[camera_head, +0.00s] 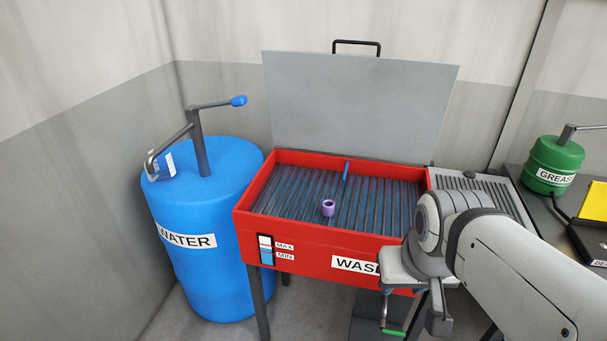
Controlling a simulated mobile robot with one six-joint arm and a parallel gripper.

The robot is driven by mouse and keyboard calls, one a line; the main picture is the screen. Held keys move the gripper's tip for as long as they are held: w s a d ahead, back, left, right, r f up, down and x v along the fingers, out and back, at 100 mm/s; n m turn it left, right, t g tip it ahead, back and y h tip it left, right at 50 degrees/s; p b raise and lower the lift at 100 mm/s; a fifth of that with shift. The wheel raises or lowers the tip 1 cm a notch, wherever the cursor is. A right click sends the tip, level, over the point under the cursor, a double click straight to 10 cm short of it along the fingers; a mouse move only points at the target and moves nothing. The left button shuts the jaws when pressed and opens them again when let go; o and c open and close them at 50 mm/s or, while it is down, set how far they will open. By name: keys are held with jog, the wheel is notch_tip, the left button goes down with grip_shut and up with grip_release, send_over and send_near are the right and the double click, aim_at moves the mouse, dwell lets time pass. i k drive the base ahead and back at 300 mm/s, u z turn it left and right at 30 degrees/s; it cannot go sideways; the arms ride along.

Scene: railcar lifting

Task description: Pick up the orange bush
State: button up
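No orange bush shows in this view. A small purple ring-shaped bush (328,208) sits on the ribbed grate inside the red wash basin (310,238), near its front middle. My gripper (414,305) hangs at the end of my arm, in front of the basin's right front corner and below its rim. It is apart from the purple bush, to the lower right of it. The wrist hides part of the basin's front label. The fingertips are small and partly merge with the stand behind, so their opening is unclear.
The basin's grey lid (358,105) stands open behind it. A short blue rod (345,170) is at the grate's back. A blue water barrel (215,210) with a pump stands left. A green grease can (553,163) and a yellow item (594,202) are on the right bench.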

aim_at(328, 206)
jog(key=u, duration=0.3)
jog(key=i, duration=1.15)
jog(key=z, duration=0.1)
